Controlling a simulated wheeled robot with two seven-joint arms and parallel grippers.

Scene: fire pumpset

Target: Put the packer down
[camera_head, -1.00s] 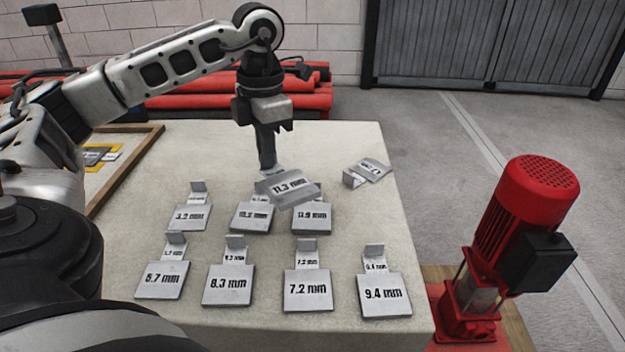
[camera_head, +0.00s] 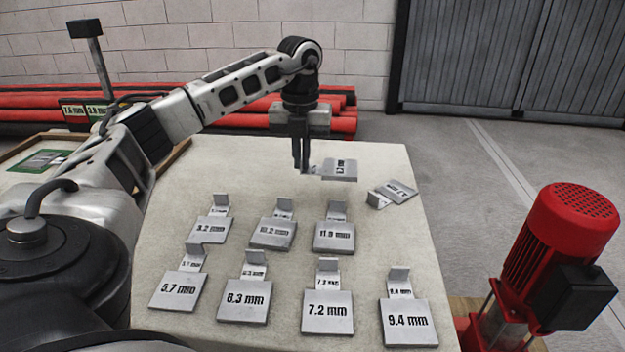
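My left gripper (camera_head: 302,165) points down over the back of the cream table (camera_head: 235,168). It is shut on the tab of a grey metal packer (camera_head: 340,169), whose plate sticks out to the right. The plate appears to be held above the table; its label is too small to read now. Several other packers lie on the table in front, among them 3.2 mm (camera_head: 211,229), 10.2 mm (camera_head: 272,234), 7.2 mm (camera_head: 327,312) and 9.4 mm (camera_head: 408,322). My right gripper is not in view.
A loose packer (camera_head: 398,189) lies askew at the right, close to the held one. A red pump (camera_head: 562,240) stands beyond the table's right edge. A wood-framed board (camera_head: 25,152) is at the left, and red pipes (camera_head: 340,122) lie behind. The table's back left is bare.

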